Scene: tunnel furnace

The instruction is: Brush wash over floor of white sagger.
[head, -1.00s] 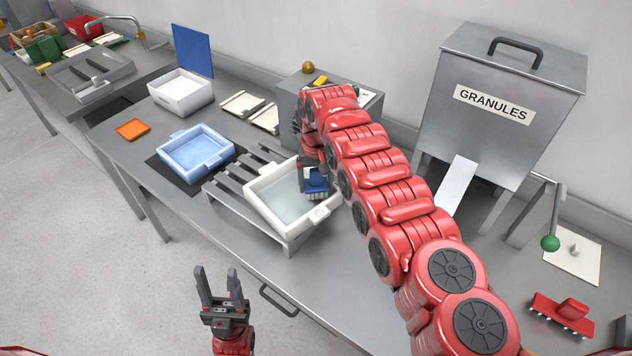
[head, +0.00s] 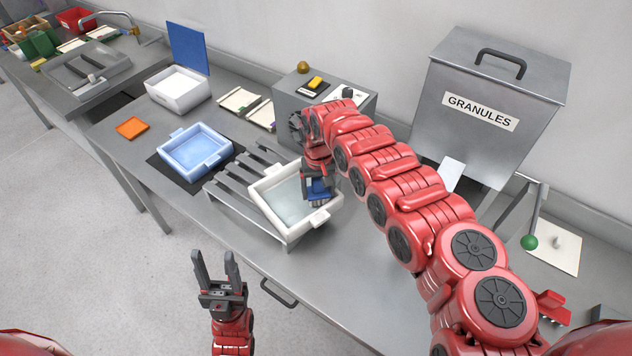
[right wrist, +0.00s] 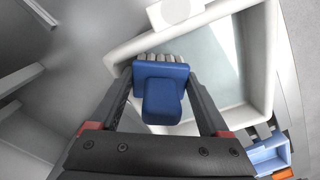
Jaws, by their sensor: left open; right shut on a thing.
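The white sagger (head: 262,196) sits tilted on a slatted metal rack (head: 228,200) in the middle of the bench. Its floor (head: 288,203) has a pale blue-grey wet look. My right gripper (head: 318,178) is shut on a blue brush (head: 320,190) at the sagger's right side. In the right wrist view the brush (right wrist: 160,85) has pale bristles, and they overlap the wall of the sagger (right wrist: 240,118). Whether the bristles touch the floor cannot be told. My left gripper (head: 217,268) is open and empty in front of the bench.
A light blue sagger (head: 195,152) stands on a dark mat left of the rack. A white bin (head: 178,90) with a blue lid is behind it. A grey control box (head: 290,105) and the GRANULES hopper (head: 495,105) stand at the back. An orange tile (head: 132,127) lies left.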

